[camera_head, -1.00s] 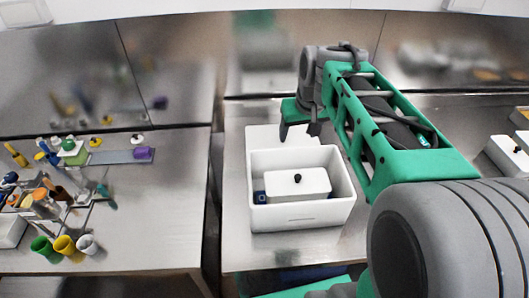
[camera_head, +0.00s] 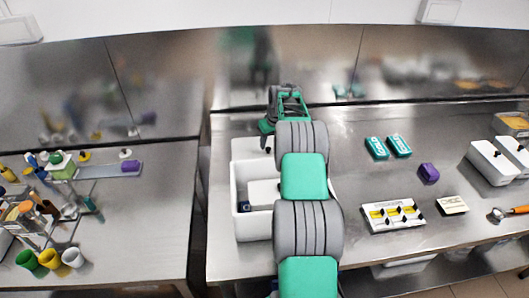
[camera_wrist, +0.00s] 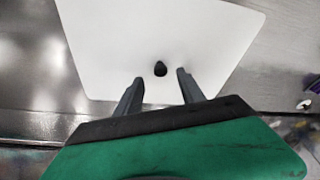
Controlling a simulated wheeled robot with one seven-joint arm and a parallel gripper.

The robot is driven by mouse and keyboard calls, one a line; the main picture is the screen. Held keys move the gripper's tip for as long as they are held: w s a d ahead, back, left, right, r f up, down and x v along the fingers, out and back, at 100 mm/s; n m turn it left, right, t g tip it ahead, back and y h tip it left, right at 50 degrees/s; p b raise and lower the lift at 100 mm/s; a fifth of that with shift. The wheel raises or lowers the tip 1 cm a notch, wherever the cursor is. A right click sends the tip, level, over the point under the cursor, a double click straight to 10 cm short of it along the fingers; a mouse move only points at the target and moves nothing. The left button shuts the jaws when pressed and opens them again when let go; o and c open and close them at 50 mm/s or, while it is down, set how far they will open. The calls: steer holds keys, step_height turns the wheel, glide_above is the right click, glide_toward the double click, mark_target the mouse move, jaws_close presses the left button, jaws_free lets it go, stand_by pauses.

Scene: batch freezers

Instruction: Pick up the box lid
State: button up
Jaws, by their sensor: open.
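The box lid (camera_wrist: 200,35) is a flat white panel with a small black knob (camera_wrist: 160,69). It lies on the metal table behind the open white box; part of it shows in the head view (camera_head: 245,150). My gripper (camera_wrist: 157,76) is open over the lid, its two dark fingers on either side of the knob, with the knob at about the fingertips. Contact with the lid cannot be told. The white box (camera_head: 237,205) is partly hidden by my arm, which also hides most of the gripper in the head view.
To the right are teal packs (camera_head: 376,148), a purple block (camera_head: 428,173), a white tray (camera_head: 393,216) and white containers (camera_head: 494,162). A cluttered left table (camera_head: 150,215) stands across a gap.

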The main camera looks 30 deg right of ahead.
mark_target(268, 147)
steer(key=x, duration=0.3)
steer(key=shift+a, duration=0.15)
jaws_close()
stand_by(0.4)
